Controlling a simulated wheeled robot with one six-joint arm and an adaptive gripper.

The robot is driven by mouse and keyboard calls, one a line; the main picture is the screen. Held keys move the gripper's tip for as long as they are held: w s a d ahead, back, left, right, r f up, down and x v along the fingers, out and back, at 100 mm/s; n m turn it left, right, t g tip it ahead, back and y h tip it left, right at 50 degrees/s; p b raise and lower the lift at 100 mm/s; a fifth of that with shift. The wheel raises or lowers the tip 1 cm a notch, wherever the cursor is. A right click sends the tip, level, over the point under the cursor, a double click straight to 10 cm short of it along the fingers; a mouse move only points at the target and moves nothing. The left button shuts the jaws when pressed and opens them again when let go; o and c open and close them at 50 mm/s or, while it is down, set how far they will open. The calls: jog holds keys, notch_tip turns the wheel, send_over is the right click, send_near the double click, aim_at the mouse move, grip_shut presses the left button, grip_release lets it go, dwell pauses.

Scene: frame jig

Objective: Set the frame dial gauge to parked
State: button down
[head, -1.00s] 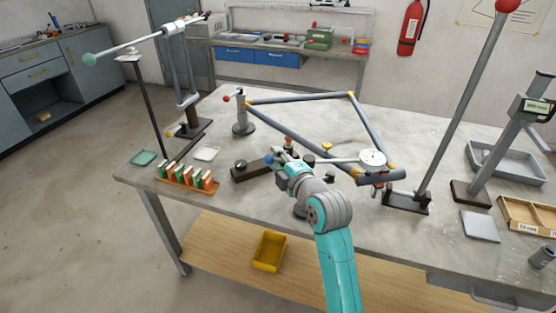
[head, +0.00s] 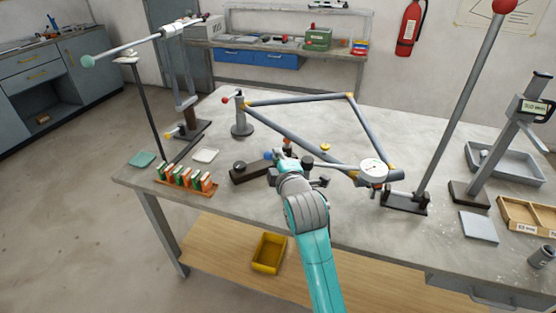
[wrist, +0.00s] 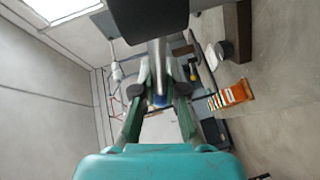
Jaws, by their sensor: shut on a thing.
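The dial gauge (head: 374,171) has a round white face and sits at the right end of a thin rod, by the near right corner of the grey bar frame (head: 300,97). The rod runs left to a dark pivot (head: 307,162) near my gripper. My gripper (head: 276,157) is shut at a blue knob (head: 268,155), above a dark block. In the wrist view my two fingers (wrist: 158,100) close around a blue piece (wrist: 160,99). My wrist partly hides the rod and the grip. I cannot read the dial.
A dark block (head: 246,173) with a round knob lies left of my gripper. Several green and orange blocks (head: 187,176) stand in a rack at the left edge. A tall red-topped post (head: 462,100) rises at right. Bare tabletop lies in the middle of the frame.

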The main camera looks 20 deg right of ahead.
jog(key=shift+w+d+r+m+g+h, duration=0.1)
jog(key=shift+w+d+m+g+h, duration=0.5)
jog(key=shift+m+h, duration=0.85)
jog(key=shift+w+d+r+m+g+h, duration=0.1)
jog(key=shift+w+d+m+g+h, duration=0.3)
jog(key=shift+w+m+g+h, duration=0.95)
jog(key=shift+s+d+m+t+h, duration=0.15)
jog(key=shift+d+m+h, duration=0.55)
jog(key=shift+h, duration=1.4)
jog(key=shift+w+a+m, duration=0.1)
jog(key=shift+a+m, duration=0.05)
jog(key=shift+m, duration=0.15)
jog(key=c, duration=1.2)
grip_release()
jog(key=shift+w, duration=0.1)
jog(key=shift+f, duration=0.1)
jog(key=v, duration=1.2)
